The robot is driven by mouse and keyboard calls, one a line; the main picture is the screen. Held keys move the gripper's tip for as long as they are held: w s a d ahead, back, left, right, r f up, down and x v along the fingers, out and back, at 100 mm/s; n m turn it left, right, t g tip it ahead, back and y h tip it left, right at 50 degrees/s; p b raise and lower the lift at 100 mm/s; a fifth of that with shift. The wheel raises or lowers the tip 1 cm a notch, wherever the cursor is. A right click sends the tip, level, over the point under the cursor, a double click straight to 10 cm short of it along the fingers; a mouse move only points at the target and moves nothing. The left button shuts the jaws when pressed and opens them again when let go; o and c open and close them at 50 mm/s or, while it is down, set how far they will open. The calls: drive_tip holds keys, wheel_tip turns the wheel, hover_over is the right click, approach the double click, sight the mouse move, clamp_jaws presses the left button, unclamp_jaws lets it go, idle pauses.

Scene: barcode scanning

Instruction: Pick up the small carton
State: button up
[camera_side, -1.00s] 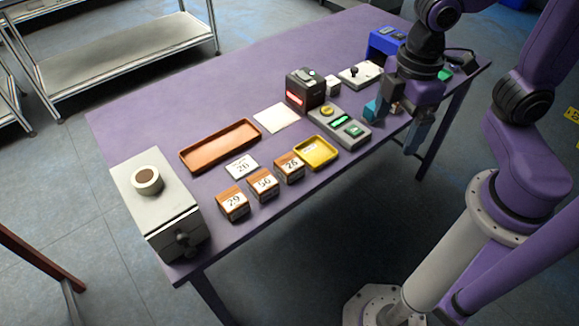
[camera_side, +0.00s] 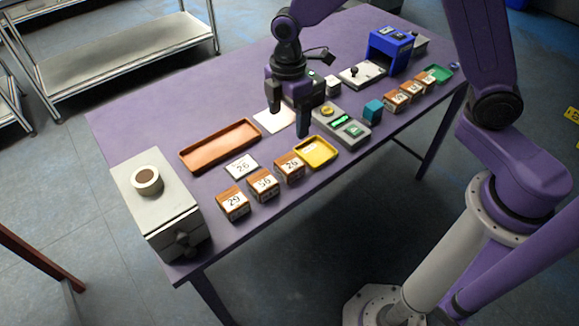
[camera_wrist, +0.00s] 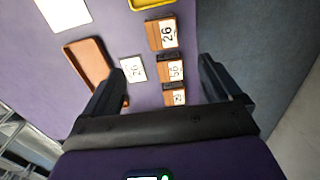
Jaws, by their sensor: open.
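Several brown cartons with white number labels stand in a row near the table's front edge: carton 29 (camera_side: 233,204), carton 56 (camera_side: 262,184) and carton 26 (camera_side: 289,167). In the wrist view carton 26 (camera_wrist: 161,34), carton 56 (camera_wrist: 171,70) and carton 29 (camera_wrist: 175,97) show between my fingers. A white card marked 26 (camera_side: 241,166) lies flat beside them, also in the wrist view (camera_wrist: 134,69). My gripper (camera_side: 290,122) is open and empty, pointing down above the table, behind and right of carton 26.
A yellow tray (camera_side: 318,152) sits close to carton 26. An orange tray (camera_side: 220,145) and white sheet (camera_side: 272,121) lie behind. A grey button panel (camera_side: 350,131), teal block (camera_side: 373,111), more small cartons (camera_side: 408,93) and blue box (camera_side: 390,49) are rightward. A grey machine (camera_side: 155,200) stands left.

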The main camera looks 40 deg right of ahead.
sight(289, 162)
drive_tip(key=f, duration=1.5)
drive_tip(key=shift+s+f, duration=0.2)
drive_tip(key=shift+f, duration=0.05)
drive_tip(key=c, duration=1.2)
